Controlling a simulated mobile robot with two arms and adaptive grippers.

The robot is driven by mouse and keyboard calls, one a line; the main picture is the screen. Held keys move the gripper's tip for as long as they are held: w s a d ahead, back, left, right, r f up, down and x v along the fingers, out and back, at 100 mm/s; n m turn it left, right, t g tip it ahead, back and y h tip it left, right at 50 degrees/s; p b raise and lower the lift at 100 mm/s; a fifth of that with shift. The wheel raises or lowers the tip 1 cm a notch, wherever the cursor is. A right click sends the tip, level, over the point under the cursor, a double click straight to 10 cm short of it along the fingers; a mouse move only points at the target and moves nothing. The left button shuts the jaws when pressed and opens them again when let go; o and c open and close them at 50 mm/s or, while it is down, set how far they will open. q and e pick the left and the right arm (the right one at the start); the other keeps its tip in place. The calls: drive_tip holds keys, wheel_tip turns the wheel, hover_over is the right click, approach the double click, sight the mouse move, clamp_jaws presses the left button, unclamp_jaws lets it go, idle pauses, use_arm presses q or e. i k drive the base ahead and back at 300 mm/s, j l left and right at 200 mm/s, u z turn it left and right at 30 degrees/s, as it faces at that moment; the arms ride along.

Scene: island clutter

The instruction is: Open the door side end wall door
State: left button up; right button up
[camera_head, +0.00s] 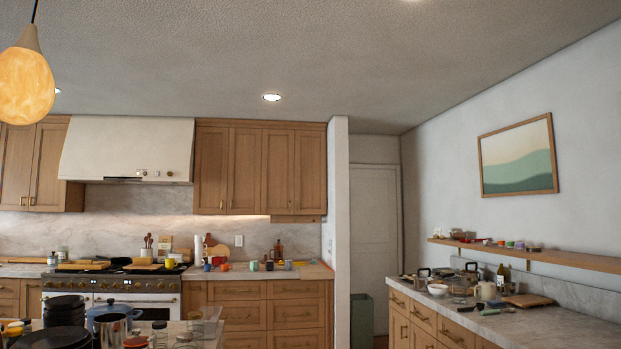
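A pale panelled door (374,255) stands at the back, in the recess between the white partition end and the right wall. It looks shut. Its lower part is partly hidden by a green bin-like box and the right counter. I cannot make out a handle on it. Neither of my grippers is in view.
A right-hand counter (555,325) carries pots, a bowl, jars and a board. A floating shelf (560,257) hangs above it. The green box (361,320) stands before the door. A cluttered surface with black pots (66,312) is at the lower left. The stove (115,290) is behind.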

sight(309, 146)
drive_tip(key=l+z, duration=0.3)
drive_tip(key=z, duration=0.15)
drive_tip(key=l+z, duration=0.25)
drive_tip(key=z, duration=0.25)
drive_tip(key=i+l+u, duration=0.3)
drive_tip(key=i+l, duration=0.9)
drive_tip(key=i+u, duration=0.4)
drive_tip(key=i, duration=0.5)
drive_tip(key=i+l+u, duration=0.15)
drive_tip(key=i+u, duration=0.25)
drive_tip(key=i, duration=2.35)
drive_tip(key=i+u, duration=0.2)
drive_tip(key=i, duration=0.4)
drive_tip(key=i+u, duration=0.15)
drive_tip(key=i, duration=0.5)
drive_tip(key=i+l+u, duration=0.2)
drive_tip(key=i, duration=0.4)
